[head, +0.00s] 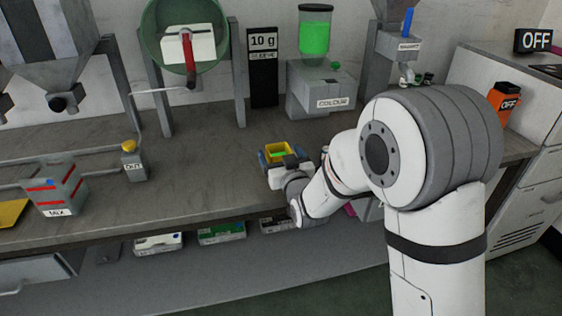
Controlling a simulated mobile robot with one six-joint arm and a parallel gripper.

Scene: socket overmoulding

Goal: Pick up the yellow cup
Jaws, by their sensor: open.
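The yellow cup (277,149) stands on the grey bench near its front edge, in the middle of the head view. Its square rim shows, with some green inside. My gripper (279,156) is at the cup, with blue finger parts showing on its left and right sides. The jaws are open around the cup. Whether the fingers touch it cannot be told at this size. The wrist hides the cup's lower front.
A colour dispenser (322,92) with a green container stands behind the cup, next to a black "10 g" sign (263,66). A grey MIX box (56,190) and a small box with a yellow button (133,163) are to the left. The bench between is clear.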

